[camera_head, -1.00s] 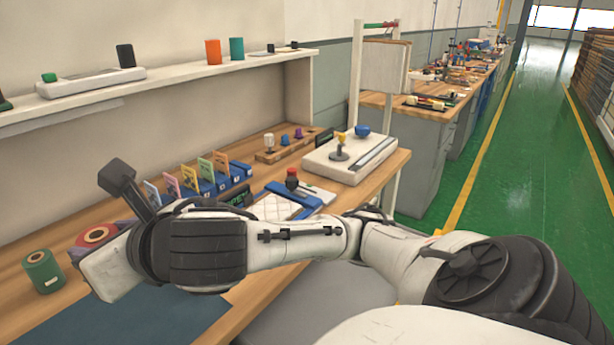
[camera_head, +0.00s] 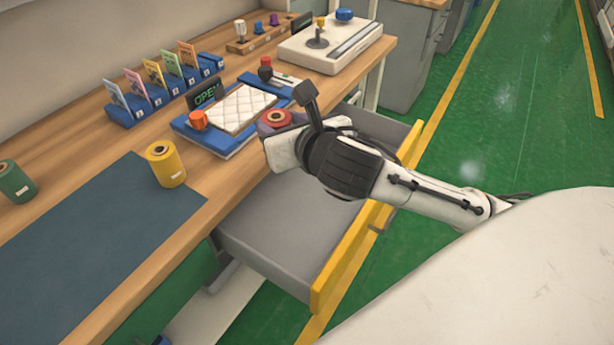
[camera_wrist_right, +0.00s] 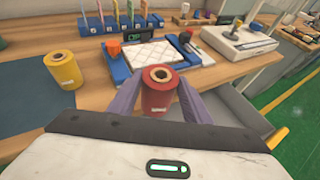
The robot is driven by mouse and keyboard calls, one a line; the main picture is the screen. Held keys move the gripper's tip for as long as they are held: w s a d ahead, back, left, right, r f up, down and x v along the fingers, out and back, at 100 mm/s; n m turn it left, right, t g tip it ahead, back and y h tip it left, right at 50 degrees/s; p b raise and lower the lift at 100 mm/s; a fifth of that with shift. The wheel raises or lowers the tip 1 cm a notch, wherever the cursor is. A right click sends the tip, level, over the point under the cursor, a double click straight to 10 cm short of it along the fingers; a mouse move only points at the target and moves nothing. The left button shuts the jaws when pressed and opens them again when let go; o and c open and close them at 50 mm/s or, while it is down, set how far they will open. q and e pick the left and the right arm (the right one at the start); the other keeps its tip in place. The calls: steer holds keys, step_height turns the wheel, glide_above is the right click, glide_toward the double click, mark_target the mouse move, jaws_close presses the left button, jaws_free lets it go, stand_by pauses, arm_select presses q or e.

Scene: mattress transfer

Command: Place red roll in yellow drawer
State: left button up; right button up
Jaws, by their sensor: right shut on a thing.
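The red roll (camera_wrist_right: 159,90) is upright between the two fingers of my right gripper (camera_wrist_right: 155,98), which is shut on it. In the head view the red roll (camera_head: 277,119) shows only its top, beside my right gripper (camera_head: 272,128), over the bench's front edge and the back of the drawer. The yellow drawer (camera_head: 352,252) is pulled open below my right arm. It has a yellow front and a grey inside, and the part I can see is empty. My arm hides part of it. My left gripper is not in view.
A yellow roll (camera_head: 165,164) and a green roll (camera_head: 14,181) stand on the wooden bench by a dark blue mat (camera_head: 95,240). A blue fixture with a white quilted pad (camera_head: 240,108) lies behind the red roll. Card holders (camera_head: 165,88) stand further back.

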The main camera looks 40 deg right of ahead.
steer(key=shift+m+h, duration=0.3)
steer(key=shift+h, duration=0.1)
steer(key=d+f+b, duration=0.1)
steer(key=f, duration=0.5)
steer(key=f+b, duration=0.1)
steer(key=f, duration=0.5)
steer(key=s+d+f+b, duration=0.1)
steer(key=f+b, duration=0.1)
steer(key=f, duration=0.4)
steer(key=shift+d+f, duration=0.25)
steer(key=shift+d, duration=0.1)
steer(key=shift+w+f, duration=0.1)
steer(key=shift+f, duration=0.05)
steer(key=w, duration=0.3)
steer(key=shift+w+d, duration=0.35)
steer(key=shift+w, duration=0.05)
steer(key=shift+f, duration=0.5)
steer(key=shift+f, duration=0.1)
